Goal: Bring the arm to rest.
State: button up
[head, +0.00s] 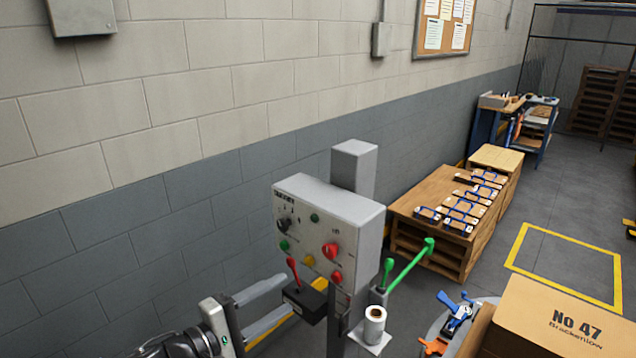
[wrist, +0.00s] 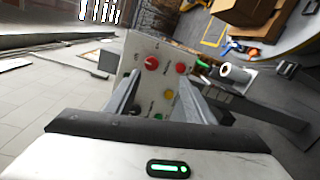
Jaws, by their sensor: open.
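My gripper (head: 284,294) is at the lower left in the head view, its two grey fingers spread apart and pointing right. In the wrist view my gripper (wrist: 158,86) has nothing between its fingers. Beyond them stands a grey control box (head: 322,228) with red, green and yellow knobs and buttons, also in the wrist view (wrist: 137,63). A red-handled lever (head: 293,270) rises from a black housing (head: 307,301) close to the fingertips in the head view. I cannot tell whether they touch. Part of my arm is cut off by the lower edge.
A white roll (head: 374,326) and green-handled levers (head: 408,266) are right of the box. A carton (head: 560,318) is at lower right. Wooden pallets (head: 440,250) bear several blue-framed items. A block wall (head: 150,230) runs behind. Floor inside the yellow outline (head: 565,238) is clear.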

jog(key=s+d+f+m+g+y, duration=0.2)
jog(key=s+d+m+g, duration=0.15)
jog(key=d+g, duration=0.4)
jog(key=s+d+f+m+g+y, duration=0.1)
jog(key=s+d+m+g+y, duration=0.25)
jog(key=d, duration=0.75)
jog(key=s+d+r+m+t+y, duration=0.1)
jog(key=s+d+r+m+y, duration=0.1)
jog(key=r, duration=0.7)
jog(key=s+d+r+m+t+y, duration=0.2)
jog(key=s+d+r+m+y, duration=0.1)
jog(key=s+r, duration=0.5)
jog(key=d+r+y, duration=0.1)
jog(key=d, duration=0.1)
jog(key=shift+s+d+r, duration=0.15)
jog(key=shift+d+r, duration=0.15)
jog(key=shift+d, duration=0.1)
jog(key=shift+a, duration=0.1)
